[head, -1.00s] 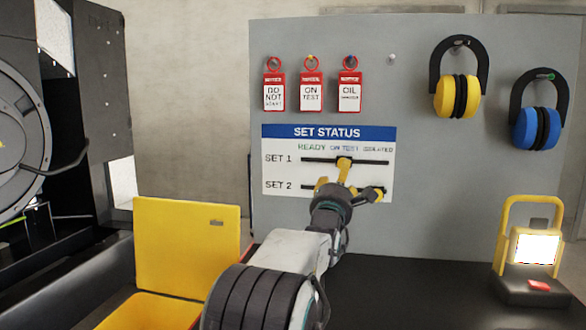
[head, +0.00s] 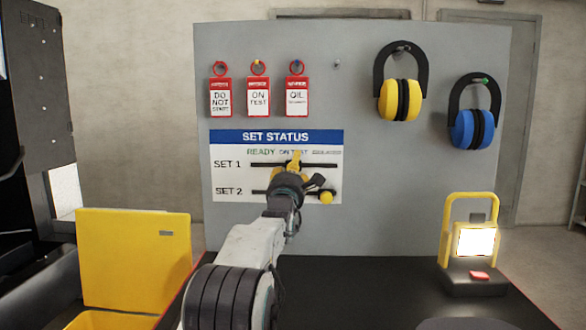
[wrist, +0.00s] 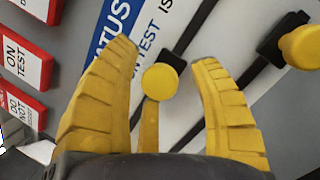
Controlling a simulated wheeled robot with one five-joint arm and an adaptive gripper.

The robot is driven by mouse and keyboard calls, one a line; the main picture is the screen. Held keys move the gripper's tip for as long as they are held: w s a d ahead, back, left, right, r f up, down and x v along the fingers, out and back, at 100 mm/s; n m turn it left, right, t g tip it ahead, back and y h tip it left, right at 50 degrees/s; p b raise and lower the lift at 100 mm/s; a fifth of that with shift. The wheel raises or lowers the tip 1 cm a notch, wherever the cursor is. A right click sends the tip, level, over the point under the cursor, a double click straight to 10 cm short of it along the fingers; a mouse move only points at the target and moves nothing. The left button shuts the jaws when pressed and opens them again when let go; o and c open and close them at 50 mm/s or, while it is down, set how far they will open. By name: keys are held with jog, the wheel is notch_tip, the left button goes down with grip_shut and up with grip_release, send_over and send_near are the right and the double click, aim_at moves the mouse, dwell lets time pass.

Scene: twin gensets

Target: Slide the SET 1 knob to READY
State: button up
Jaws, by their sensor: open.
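The SET STATUS board (head: 230,178) is white with a blue header, two dark slots marked SET 1 and SET 2, and READY, ON TEST and ISOLATED across the top. In the wrist view a round yellow knob (wrist: 160,82) shows between my gripper's (wrist: 166,58) two yellow fingers, with gaps on both sides. It appears to be the SET 1 knob, near ON TEST. My gripper (head: 290,168) is open in front of the board's middle and hides part of both slots in the head view. The SET 2 knob (head: 326,197) is right of my gripper; it also shows in the wrist view (wrist: 302,46).
Red tags (head: 258,97) hang above the board. Yellow ear defenders (head: 400,100) and blue ear defenders (head: 472,128) hang at right. A lit lamp (head: 476,241) stands on the dark bench (head: 370,285). A yellow open box (head: 130,255) is at lower left.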

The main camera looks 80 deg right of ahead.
jog(key=shift+d, duration=0.1)
dwell(0.3)
grip_shut()
dwell(0.4)
